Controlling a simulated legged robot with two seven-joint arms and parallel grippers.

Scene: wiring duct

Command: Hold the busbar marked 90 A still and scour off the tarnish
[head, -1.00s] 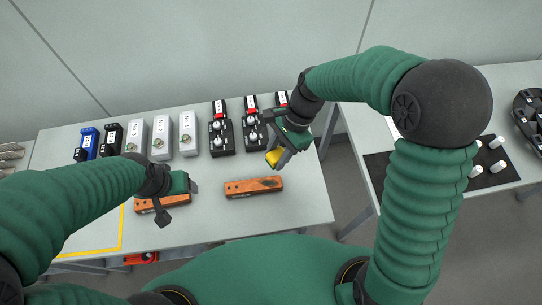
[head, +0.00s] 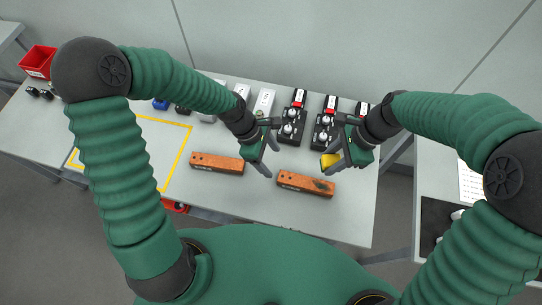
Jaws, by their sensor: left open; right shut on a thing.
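Two copper-coloured busbars lie on the table. The right busbar (head: 307,184) has a dark tarnish patch near its right end and holes near its left end. The left busbar (head: 217,164) shows holes at its left end and no clear dark patch. Any rating marks are too small to read. My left gripper (head: 271,161) is open and empty, just behind the left end of the right busbar. My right gripper (head: 333,159) is shut on a yellow scouring pad (head: 329,160), behind the right busbar's right part and apart from it.
Black devices with round knobs (head: 291,126) and grey boxes (head: 264,101) stand in a row behind the busbars. A yellow taped outline (head: 188,150) marks the table at left. A red bin (head: 38,60) stands far left. A second table (head: 440,180) is at right.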

